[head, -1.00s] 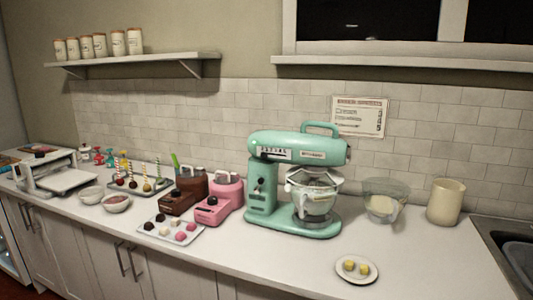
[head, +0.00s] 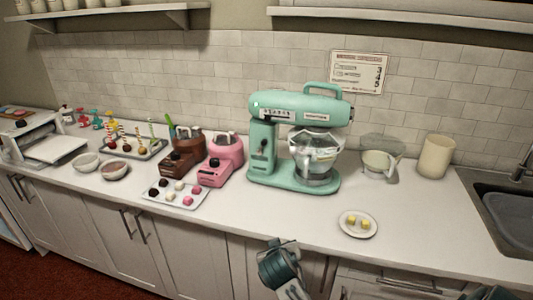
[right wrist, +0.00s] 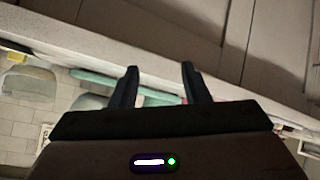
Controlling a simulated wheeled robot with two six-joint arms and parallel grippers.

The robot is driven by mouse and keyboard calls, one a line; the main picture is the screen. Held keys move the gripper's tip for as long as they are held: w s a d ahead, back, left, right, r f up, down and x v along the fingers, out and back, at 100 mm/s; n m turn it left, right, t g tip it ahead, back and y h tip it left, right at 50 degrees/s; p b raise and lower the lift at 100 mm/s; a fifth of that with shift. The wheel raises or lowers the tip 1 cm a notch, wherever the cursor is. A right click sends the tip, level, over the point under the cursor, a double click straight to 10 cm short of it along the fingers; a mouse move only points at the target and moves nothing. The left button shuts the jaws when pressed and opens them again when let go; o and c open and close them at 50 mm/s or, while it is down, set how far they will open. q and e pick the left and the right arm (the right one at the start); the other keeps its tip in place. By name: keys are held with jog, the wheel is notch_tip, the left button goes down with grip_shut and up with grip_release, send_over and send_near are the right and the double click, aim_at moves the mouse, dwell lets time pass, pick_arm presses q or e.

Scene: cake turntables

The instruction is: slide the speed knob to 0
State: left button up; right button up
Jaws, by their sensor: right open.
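The mint-green stand mixer (head: 300,104) stands on the counter with a glass bowl (head: 315,160) under its head. A pale strip with dark marks (head: 277,113) runs along the side of its head. A dark lever or knob (head: 264,147) shows on its column. The marks are too small to read, so I cannot tell the speed setting. My right gripper (right wrist: 158,82) is open, its two dark fingers apart and empty, near the counter's front edge in the upside-down right wrist view. A teal-grey arm part of mine (head: 279,265) shows below the mixer in the head view. My left gripper is not seen.
Pink (head: 221,160) and brown (head: 183,157) machines stand left of the mixer, behind a tray of sweets (head: 153,201). A plate (head: 345,229) with yellow pieces lies in front right. A glass bowl (head: 382,160) and a cream canister (head: 436,157) stand right, near the sink (head: 485,205).

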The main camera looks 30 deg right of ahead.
jog(key=w+d+r+m+t+h, duration=0.2)
jog(key=w+d+r+h, duration=0.1)
jog(key=w+r, duration=0.75)
jog(key=m+t+h, duration=0.1)
jog(key=m+h, duration=0.2)
jog(key=h, duration=0.1)
send_near(267, 119)
jog(key=p+x, duration=0.4)
jog(key=x, duration=0.4)
jog(key=shift+w+d+p, duration=0.2)
jog(key=shift+d+p, duration=0.05)
jog(key=shift+p, duration=0.05)
jog(key=shift+w+d+f, duration=0.15)
jog(key=shift+w+d, duration=0.25)
jog(key=shift+d, duration=0.05)
grip_shut()
